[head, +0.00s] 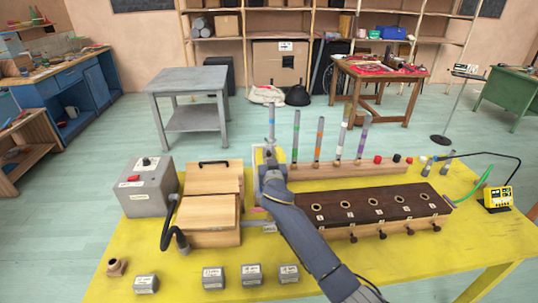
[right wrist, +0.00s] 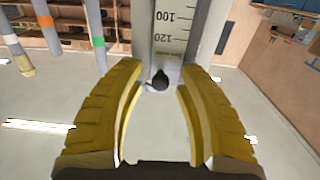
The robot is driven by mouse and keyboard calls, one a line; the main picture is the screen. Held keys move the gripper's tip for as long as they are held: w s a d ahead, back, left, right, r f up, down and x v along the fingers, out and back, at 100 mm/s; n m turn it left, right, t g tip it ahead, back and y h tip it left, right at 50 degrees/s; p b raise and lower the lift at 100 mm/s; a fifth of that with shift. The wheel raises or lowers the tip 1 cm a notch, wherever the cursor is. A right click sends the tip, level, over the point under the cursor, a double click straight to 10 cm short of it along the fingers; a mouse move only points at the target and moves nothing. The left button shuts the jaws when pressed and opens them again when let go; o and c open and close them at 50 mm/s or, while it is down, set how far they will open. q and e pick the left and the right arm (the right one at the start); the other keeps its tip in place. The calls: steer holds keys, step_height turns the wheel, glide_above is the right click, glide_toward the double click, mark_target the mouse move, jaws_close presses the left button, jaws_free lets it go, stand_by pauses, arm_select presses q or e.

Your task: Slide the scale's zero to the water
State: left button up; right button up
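In the right wrist view the white scale (right wrist: 172,32) bears black marks, with 100 and 120 readable. A small dark round knob (right wrist: 158,80) sits at its near end. My right gripper (right wrist: 160,68) is open, with one yellow finger on each side of the knob and a gap to both. In the head view my right gripper (head: 268,155) is at the near side of a pale upright tube (head: 271,120), and hides most of the scale. I cannot make out the water level or the zero mark. My left gripper is not in view.
Several upright tubes with coloured bands (head: 319,140) stand to the right on the yellow table (head: 130,240). A dark wooden block with round holes (head: 380,205) lies in front of them. A wooden box (head: 212,180) and a grey switch box (head: 150,190) stand at left.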

jaws_close()
stand_by(0.5)
stand_by(0.4)
steer(key=shift+o, duration=0.8)
jaws_free()
steer(key=shift+s, duration=0.1)
steer(key=s+d, duration=0.1)
steer(key=s, duration=1)
steer(key=shift+s+d, duration=0.15)
steer(key=shift+s, duration=0.2)
